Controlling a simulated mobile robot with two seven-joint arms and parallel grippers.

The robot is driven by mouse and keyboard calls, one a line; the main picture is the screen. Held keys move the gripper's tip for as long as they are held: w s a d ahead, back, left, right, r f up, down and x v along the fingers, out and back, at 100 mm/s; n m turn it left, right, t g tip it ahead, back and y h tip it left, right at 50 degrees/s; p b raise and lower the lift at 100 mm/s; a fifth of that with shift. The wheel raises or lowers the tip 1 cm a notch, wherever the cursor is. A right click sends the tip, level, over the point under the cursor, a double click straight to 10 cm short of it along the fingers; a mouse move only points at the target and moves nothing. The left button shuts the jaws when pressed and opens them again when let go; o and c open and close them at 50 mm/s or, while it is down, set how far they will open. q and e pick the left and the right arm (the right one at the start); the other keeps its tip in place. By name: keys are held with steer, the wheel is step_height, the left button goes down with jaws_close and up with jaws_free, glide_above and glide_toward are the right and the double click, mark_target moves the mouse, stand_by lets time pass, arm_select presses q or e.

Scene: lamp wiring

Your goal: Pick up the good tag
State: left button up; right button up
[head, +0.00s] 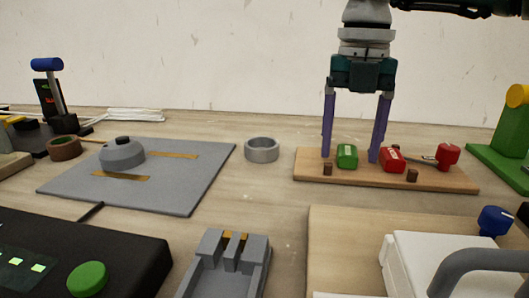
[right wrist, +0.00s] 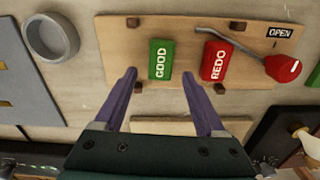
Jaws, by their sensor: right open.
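The good tag is a small green block (head: 347,156) on a wooden board (head: 440,182). In the right wrist view the green tag (right wrist: 161,59) reads GOOD. My right gripper (head: 352,157) is open and empty, pointing down with its purple fingers on either side of the green tag in the head view. In the right wrist view its fingertips (right wrist: 158,72) also span the tag, with a gap on each side. A red REDO tag (head: 392,160) sits just right of the right finger. My left gripper is not in view.
A red-knobbed lever (head: 447,155) stands at the board's right end, near an OPEN label (right wrist: 281,32). Small dark posts (head: 327,169) edge the board. A grey ring (head: 262,149) stands left of it. A grey mat (head: 190,185) holds a grey dome (head: 122,155).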

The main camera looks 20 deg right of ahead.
steer(key=shift+f, duration=0.45)
steer(key=shift+c, duration=0.3)
jaws_close()
